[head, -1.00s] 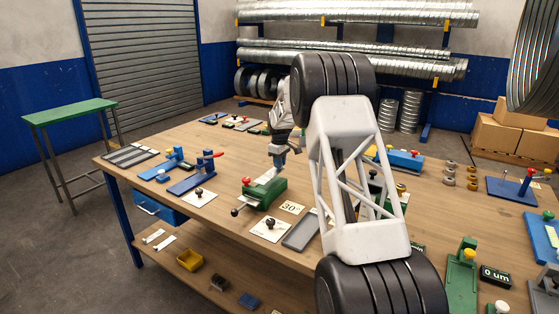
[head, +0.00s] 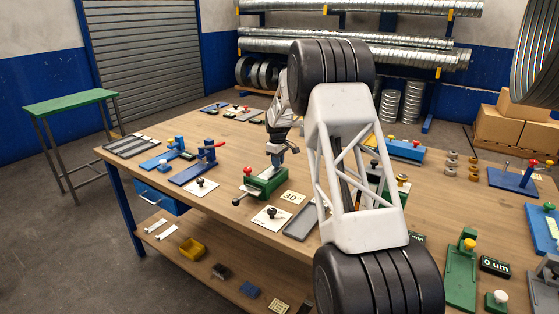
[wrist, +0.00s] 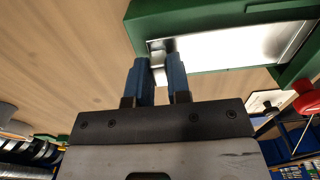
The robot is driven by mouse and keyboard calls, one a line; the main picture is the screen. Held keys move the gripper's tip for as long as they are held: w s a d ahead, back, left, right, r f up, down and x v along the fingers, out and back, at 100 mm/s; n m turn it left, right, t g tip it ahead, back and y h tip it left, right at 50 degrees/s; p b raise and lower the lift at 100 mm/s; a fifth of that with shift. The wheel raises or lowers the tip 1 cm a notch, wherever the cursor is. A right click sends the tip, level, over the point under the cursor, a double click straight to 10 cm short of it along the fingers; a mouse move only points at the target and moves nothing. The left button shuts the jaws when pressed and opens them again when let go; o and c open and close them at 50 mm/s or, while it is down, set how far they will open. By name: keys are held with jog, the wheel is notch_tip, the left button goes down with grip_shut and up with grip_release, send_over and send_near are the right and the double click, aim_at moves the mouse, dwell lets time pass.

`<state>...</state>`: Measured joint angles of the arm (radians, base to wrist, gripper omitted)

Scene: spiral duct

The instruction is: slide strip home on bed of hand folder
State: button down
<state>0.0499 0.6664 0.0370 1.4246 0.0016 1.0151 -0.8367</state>
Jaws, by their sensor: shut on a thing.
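The green hand folder (head: 267,182), with a red knob and a black-tipped handle, stands on the bench in the head view. Its green body also shows at the top of the wrist view (wrist: 190,17). A shiny pale metal strip (wrist: 235,48) appears to lie on the folder's bed, between the green edges. My gripper (wrist: 162,62) has its blue fingers at the strip's near-left end and is shut on it, close beside the folder body. In the head view my gripper (head: 277,160) is at the folder's far end. The strip's far end is cut off in the wrist view.
A white plate with a black knob (head: 271,216), a "30°" card (head: 292,197) and a grey tray (head: 301,223) lie near the folder. Blue tools (head: 198,168) stand to its left. Bare wood (wrist: 60,60) lies left of the folder.

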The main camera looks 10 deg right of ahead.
jog(key=shift+s+a+f, duration=0.15)
jog(key=shift+s+a, duration=0.75)
jog(key=shift+s, duration=0.05)
jog(key=shift+s+a, duration=0.1)
jog(key=shift+a, duration=0.05)
dwell(0.4)
jog(key=shift+c, duration=2.2)
grip_release()
jog(key=shift+r, duration=3.5)
